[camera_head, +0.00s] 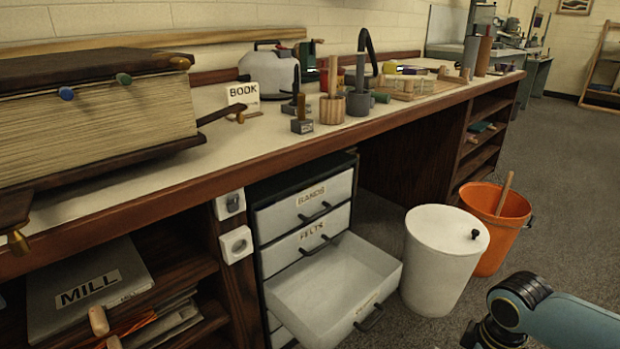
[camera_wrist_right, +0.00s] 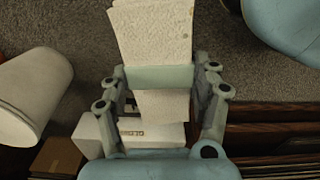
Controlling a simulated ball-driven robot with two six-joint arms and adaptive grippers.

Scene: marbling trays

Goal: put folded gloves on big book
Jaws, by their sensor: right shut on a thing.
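The big book (camera_head: 95,125) is very thick, with cream pages and dark covers, and lies on the left end of the bench. A small "BOOK" sign (camera_head: 243,96) stands to its right. In the right wrist view my right gripper (camera_wrist_right: 160,78) is shut on a pale, speckled, flat bundle (camera_wrist_right: 152,35), which looks like the folded gloves. A grey-green band crosses the bundle between the fingers; I cannot tell whether it belongs to the bundle. The right gripper and bundle are outside the head view, so their distance from the book is not shown. My left gripper is not in view.
An open, empty-looking white drawer (camera_head: 330,290) juts out under the bench (camera_head: 215,160). A white lidded bin (camera_head: 440,262) and an orange bucket (camera_head: 492,240) stand on the floor. A kettle (camera_head: 270,72), mortars and stamps crowd the bench right of the sign.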

